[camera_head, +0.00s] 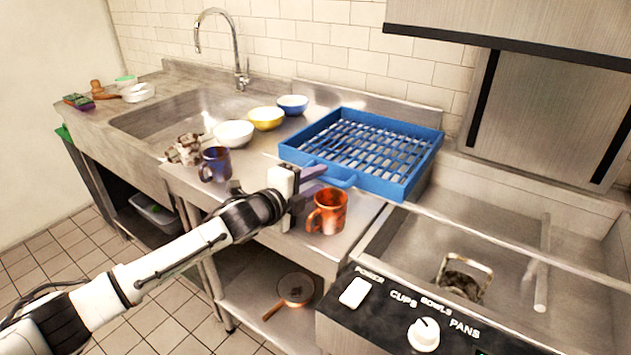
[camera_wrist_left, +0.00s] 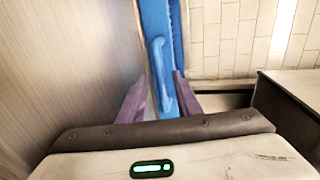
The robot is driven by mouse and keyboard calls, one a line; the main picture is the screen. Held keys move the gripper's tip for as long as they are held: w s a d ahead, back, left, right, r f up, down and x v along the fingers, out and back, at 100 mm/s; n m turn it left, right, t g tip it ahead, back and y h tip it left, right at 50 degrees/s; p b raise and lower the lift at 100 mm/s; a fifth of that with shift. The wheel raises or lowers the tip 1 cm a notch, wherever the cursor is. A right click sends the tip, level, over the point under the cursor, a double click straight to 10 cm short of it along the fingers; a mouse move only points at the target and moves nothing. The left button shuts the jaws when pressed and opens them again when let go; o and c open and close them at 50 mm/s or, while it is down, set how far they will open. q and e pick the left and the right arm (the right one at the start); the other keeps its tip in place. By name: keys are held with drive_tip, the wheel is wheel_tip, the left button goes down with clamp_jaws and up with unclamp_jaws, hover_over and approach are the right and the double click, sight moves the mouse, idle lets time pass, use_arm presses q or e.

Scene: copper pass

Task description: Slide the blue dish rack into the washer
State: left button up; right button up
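The blue dish rack (camera_head: 422,165) sits empty on the steel counter, left of the washer. Its front handle (camera_head: 335,177) sticks out toward my left gripper (camera_head: 316,184). In the left wrist view, my left gripper (camera_wrist_left: 160,82) is open, with its purple fingers apart on either side of the blue handle (camera_wrist_left: 160,70). I cannot tell whether a finger touches the handle. The washer (camera_head: 393,236) is at the right with its hood (camera_head: 545,115) raised and its basin open. Its front panel has a power switch and a knob (camera_head: 423,334). My right gripper is not in view.
A copper-red mug (camera_head: 327,212) stands on the counter just right of my left gripper. A dark blue mug (camera_head: 215,164) and white (camera_head: 233,133), yellow (camera_head: 266,118) and blue (camera_head: 292,104) bowls stand to the left. A metal-framed object (camera_head: 465,277) shows in the washer basin.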

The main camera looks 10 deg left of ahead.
use_arm(q)
drive_tip(key=v, duration=1)
drive_tip(key=shift+s, duration=0.15)
